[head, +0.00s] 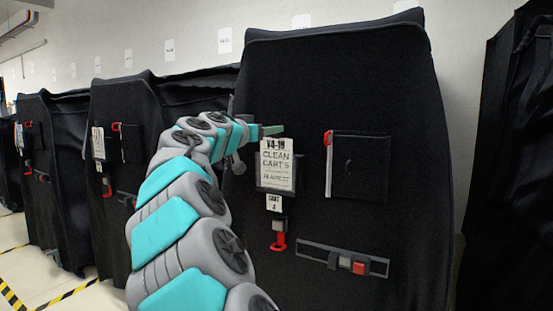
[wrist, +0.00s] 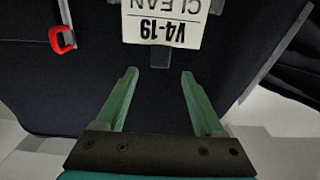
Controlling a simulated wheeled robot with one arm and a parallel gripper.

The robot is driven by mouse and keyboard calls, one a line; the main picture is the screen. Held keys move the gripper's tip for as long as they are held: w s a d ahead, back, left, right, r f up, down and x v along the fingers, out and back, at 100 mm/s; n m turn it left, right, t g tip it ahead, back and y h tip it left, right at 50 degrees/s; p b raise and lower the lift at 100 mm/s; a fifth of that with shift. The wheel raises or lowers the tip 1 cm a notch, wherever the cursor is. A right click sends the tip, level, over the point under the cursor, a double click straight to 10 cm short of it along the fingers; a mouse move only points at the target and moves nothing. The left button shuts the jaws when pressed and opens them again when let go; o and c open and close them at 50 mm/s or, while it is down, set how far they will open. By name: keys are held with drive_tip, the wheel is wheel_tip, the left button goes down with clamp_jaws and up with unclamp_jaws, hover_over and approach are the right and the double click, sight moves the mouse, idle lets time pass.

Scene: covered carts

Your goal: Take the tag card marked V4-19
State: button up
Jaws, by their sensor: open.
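The tag card marked V4-19 (head: 277,165) is white with black print, reading "CLEAN CARTS" below the number. It sits in a dark holder on the front of the nearest black covered cart (head: 340,90). In the wrist view the card (wrist: 168,22) appears upside down at the top centre. My gripper (wrist: 160,72) has two green fingers, open and empty, pointing toward the card's V4-19 edge with a gap seen between. In the head view my gripper (head: 272,130) is at the card's top edge; whether it touches cannot be told.
A small "CART 4" label (head: 274,203) and a red clip (head: 278,241) hang below the card. A black pocket (head: 361,168) with a red-topped strip is to the right, a buckled strap (head: 315,257) below. More covered carts (head: 125,110) stand left.

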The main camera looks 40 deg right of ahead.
drive_tip(key=shift+p+x, duration=0.75)
drive_tip(key=shift+x, duration=1.95)
drive_tip(key=shift+c, duration=0.2)
clamp_jaws()
